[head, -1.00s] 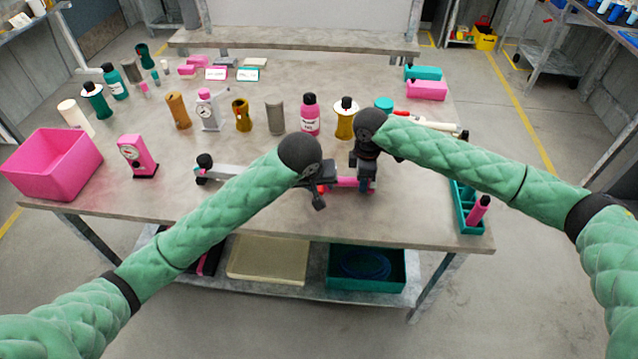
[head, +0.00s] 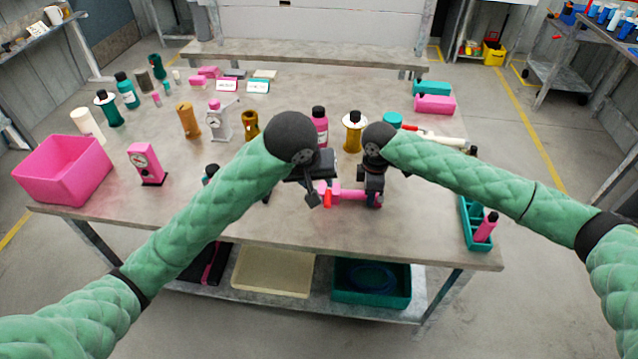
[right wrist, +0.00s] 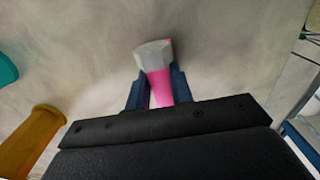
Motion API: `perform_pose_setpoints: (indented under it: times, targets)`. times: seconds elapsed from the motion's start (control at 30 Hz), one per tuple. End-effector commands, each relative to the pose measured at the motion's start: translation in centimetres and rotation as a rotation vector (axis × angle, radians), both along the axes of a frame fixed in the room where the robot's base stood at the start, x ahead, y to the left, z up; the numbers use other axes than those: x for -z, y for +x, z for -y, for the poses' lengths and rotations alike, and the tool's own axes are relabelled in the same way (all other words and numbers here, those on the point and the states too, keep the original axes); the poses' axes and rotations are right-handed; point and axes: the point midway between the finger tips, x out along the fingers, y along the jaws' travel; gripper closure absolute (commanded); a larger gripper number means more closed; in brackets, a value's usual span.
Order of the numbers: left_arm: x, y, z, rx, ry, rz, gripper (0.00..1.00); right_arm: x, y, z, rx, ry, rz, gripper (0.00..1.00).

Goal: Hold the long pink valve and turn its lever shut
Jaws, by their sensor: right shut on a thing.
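The long pink valve (head: 350,194) lies level across my right gripper, near the front of the table. Its red lever (head: 327,194) shows at its left part. My right gripper (head: 373,198) is shut on the valve's right part. In the right wrist view the pink body (right wrist: 160,88) sits between the blue fingers, with a grey hexagonal end (right wrist: 153,53) beyond them. My left gripper (head: 312,197) is just left of the lever, pointing down. Its opening and any touch on the lever are unclear.
A pink bottle (head: 320,124) and a gold-and-white container (head: 353,132) stand behind the grippers. A teal tray (head: 470,222) holding a pink bottle is at the right edge. A pink bin (head: 62,168) is at far left.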

Motion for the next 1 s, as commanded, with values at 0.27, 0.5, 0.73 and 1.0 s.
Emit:
perform_pose_setpoints:
  times: [0.27, 0.5, 0.73, 1.0]
  targets:
    - [-0.1, -0.1, 0.0, 0.000, 0.000, 0.000, 0.62, -0.1, 0.0, 0.0, 0.000, 0.000, 0.001, 1.00]
    - [-0.1, -0.1, 0.0, 0.000, 0.000, 0.000, 0.62, -0.1, 0.0, 0.0, 0.000, 0.000, 0.001, 0.54]
    - [-0.1, -0.1, 0.0, 0.000, 0.001, 0.000, 0.62, 0.0, 0.0, 0.0, 0.000, 0.000, 0.000, 0.52]
    - [-0.1, -0.1, 0.0, 0.000, 0.001, 0.000, 0.62, -1.6, 0.1, 0.0, 0.000, 0.001, 0.001, 0.52]
